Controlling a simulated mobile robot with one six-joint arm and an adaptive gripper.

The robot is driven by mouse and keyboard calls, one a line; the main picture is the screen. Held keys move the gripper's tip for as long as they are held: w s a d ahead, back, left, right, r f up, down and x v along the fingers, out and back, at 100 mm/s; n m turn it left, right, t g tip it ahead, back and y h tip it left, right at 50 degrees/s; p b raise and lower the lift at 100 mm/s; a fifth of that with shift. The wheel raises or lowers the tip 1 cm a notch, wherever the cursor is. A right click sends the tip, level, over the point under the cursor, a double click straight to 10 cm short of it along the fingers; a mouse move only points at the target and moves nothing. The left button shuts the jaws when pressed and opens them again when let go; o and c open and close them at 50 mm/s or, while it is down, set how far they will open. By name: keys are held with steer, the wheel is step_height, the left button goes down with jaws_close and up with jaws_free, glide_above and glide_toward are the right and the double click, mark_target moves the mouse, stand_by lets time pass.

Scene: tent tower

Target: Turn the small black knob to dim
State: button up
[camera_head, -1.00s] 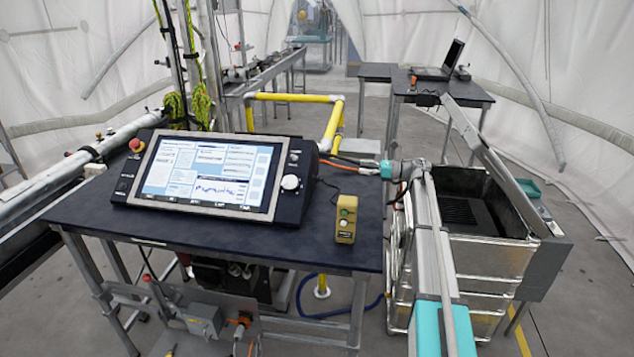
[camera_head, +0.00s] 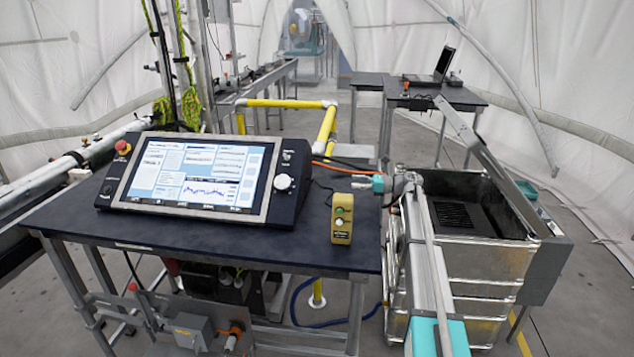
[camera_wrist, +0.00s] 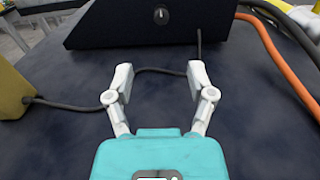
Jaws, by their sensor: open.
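The console (camera_head: 300,212) stands on the dark table with its lit screen tilted up. In the wrist view a small black knob (camera_wrist: 161,15) with a light pointer mark sits on the console's dark side panel, near the top of the picture. This side is turned away from the head camera, so the knob is hidden there. My gripper (camera_wrist: 160,76) is open and empty, its two light fingers apart, pointing at that panel with a gap to the knob. In the head view my gripper (camera_head: 354,181) is right of the console, behind the yellow button box.
The yellow button box (camera_head: 342,218) stands close to my gripper. A larger white knob (camera_head: 283,182) is on the console's front. A metal case (camera_head: 480,262) stands right of the table.

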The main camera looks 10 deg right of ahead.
mark_target(311, 179)
steer(key=shift+a, duration=0.1)
steer(key=shift+x, duration=6.8)
steer(key=shift+w, duration=0.1)
jaws_close()
steer(key=shift+d, duration=0.3)
steer(key=shift+a, duration=0.2)
